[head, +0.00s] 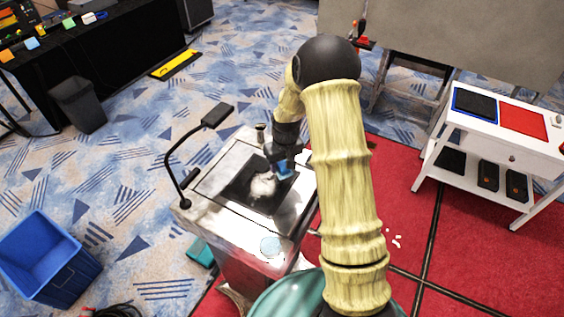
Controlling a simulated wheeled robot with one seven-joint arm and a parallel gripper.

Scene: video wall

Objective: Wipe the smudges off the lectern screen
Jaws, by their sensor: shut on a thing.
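The lectern (222,213) stands in the middle, with a dark screen (238,192) set in its pale top. A whitish smudge (263,185) covers part of the screen's middle and right. My gripper (282,160) is over the screen's far right part, shut on a small blue thing (286,168), perhaps a cloth or sponge. I cannot tell whether the blue thing touches the screen. My arm hides the area to the right of the lectern.
A gooseneck microphone (178,145) arches over the lectern's left side. A small cup-like thing (261,132) stands at its far edge, and a pale blue disc (270,246) lies near its front. A blue bin (45,258) is at left, a white cart (490,140) at right.

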